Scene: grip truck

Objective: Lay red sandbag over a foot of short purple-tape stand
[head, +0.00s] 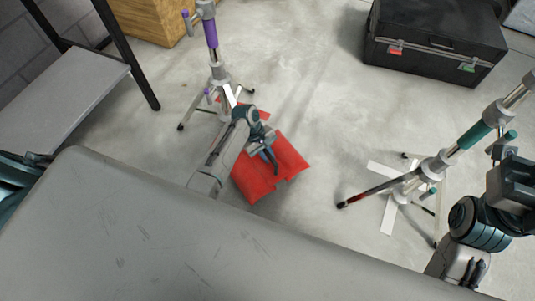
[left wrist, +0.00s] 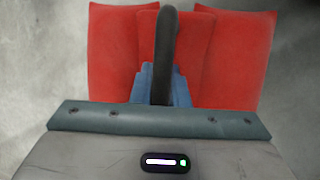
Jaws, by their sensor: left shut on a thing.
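The red sandbag (head: 258,182) shows below and right of my left gripper (head: 268,153) in the head view. In the left wrist view, the sandbag (left wrist: 235,55) fills the upper middle, with its dark handle (left wrist: 166,35) between my left fingers. My left gripper is shut on it. The purple-tape stand (head: 211,36) stands upright just beyond the gripper, its feet spread on the floor.
A second stand with teal tape (head: 473,135) and white floor marks (head: 388,213) is at the right. A black case (head: 437,32) is at the back right, a wooden box (head: 150,18) at the back left, a shelf frame (head: 75,85) at the left. Middle floor is clear.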

